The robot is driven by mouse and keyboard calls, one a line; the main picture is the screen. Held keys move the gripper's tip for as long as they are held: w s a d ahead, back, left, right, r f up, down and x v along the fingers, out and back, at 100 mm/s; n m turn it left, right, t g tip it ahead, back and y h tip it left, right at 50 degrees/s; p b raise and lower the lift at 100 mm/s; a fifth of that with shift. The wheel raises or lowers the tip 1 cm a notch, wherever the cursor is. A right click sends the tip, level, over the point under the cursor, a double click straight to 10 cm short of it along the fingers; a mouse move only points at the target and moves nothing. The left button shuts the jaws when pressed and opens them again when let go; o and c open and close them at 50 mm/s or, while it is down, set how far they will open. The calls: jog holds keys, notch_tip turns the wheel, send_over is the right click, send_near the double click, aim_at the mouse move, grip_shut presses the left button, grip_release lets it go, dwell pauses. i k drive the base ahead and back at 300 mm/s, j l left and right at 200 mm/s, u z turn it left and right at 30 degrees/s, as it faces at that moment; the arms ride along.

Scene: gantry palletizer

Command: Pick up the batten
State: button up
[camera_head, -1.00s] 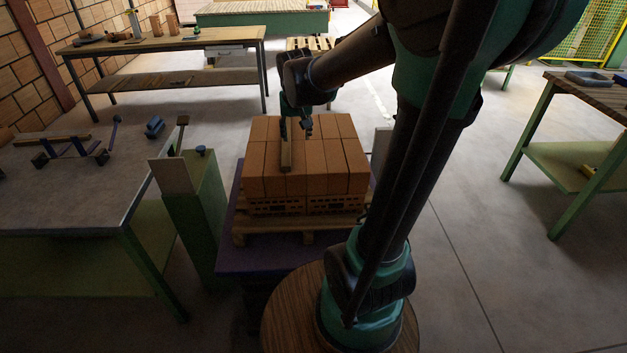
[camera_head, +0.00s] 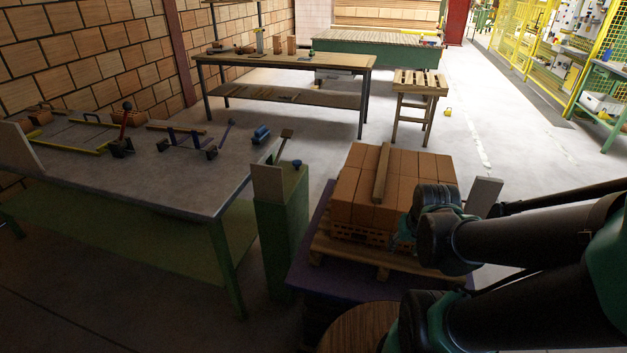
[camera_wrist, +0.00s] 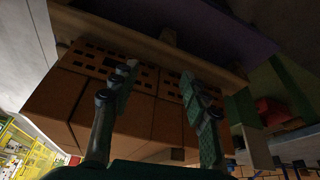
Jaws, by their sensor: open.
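The batten (camera_head: 381,172) is a long, narrow wooden strip. It lies flat on top of the brick stack (camera_head: 345,190), running from front to back. My gripper (camera_wrist: 158,75) is open in the wrist view, with nothing between its two fingers. It faces the side of the stack, where perforated bricks show above the pallet edge. In the head view my wrist is at the right front of the stack, apart from the batten, and my arm hides the fingers.
The bricks stand on a wooden pallet (camera_head: 345,254) over a purple base (camera_head: 312,268). A green post (camera_head: 282,235) stands left of it, beside a grey worktable (camera_head: 180,192) with tools. A small pale upright block (camera_head: 484,196) is close on the right. Open floor lies beyond.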

aim_at(149, 127)
jog(key=j+u, duration=0.1)
jog(key=j, duration=0.4)
jog(key=j+u, duration=0.1)
jog(key=j, duration=0.35)
jog(key=i+j+u, duration=0.1)
jog(key=j, duration=0.4)
jog(key=i+j+u, duration=0.1)
jog(key=j, duration=0.4)
jog(key=j+u, duration=0.1)
jog(key=j, duration=0.35)
jog(key=i+j+u, duration=0.1)
jog(key=j, duration=0.35)
jog(key=i, duration=0.05)
